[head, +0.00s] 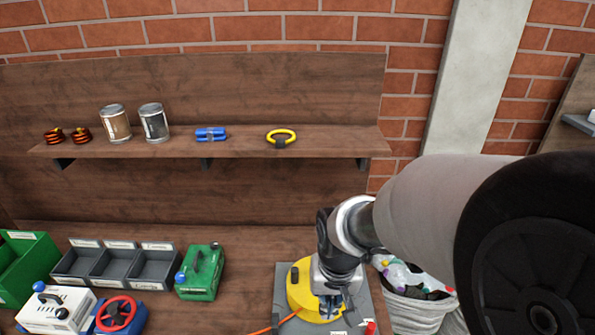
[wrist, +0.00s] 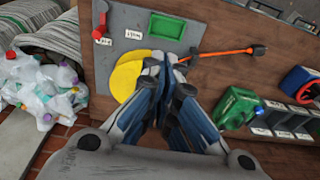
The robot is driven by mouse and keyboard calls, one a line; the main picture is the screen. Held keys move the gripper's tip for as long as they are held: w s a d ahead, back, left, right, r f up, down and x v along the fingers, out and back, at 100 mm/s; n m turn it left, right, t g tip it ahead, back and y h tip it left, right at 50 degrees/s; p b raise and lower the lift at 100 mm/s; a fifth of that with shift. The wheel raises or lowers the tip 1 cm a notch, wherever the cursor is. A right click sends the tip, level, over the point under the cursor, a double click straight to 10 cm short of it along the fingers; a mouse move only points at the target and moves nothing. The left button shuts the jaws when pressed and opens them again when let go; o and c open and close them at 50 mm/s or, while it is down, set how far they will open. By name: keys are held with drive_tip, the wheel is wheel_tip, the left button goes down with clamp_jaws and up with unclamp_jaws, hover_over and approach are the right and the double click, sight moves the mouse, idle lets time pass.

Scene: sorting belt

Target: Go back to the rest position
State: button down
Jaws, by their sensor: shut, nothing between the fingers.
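My gripper (head: 328,308) points down over a yellow round part (head: 300,291) on a grey panel (head: 283,271) at the bottom of the head view. In the wrist view my gripper (wrist: 166,62) has its fingers together with nothing held, and its tips overlap the yellow part (wrist: 127,74). I cannot tell whether they touch it. My arm reaches in from the right of the head view and hides part of the bench.
A bag of plastic bottles (head: 408,280) stands right of the panel. A green machine (head: 201,272), grey bins (head: 110,264) and a red-wheeled blue device (head: 117,314) are left. An orange rod (wrist: 222,52) lies beside the panel. A shelf (head: 240,144) holds cans and small parts.

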drive_tip(key=s+d+r+t+b, duration=0.1)
drive_tip(key=s+d+r, duration=0.3)
drive_tip(key=s, duration=0.3)
drive_tip(key=s+d+r+t+b, duration=0.2)
drive_tip(key=s+d+r, duration=0.2)
drive_tip(key=s, duration=0.4)
drive_tip(key=shift+r, duration=0.85)
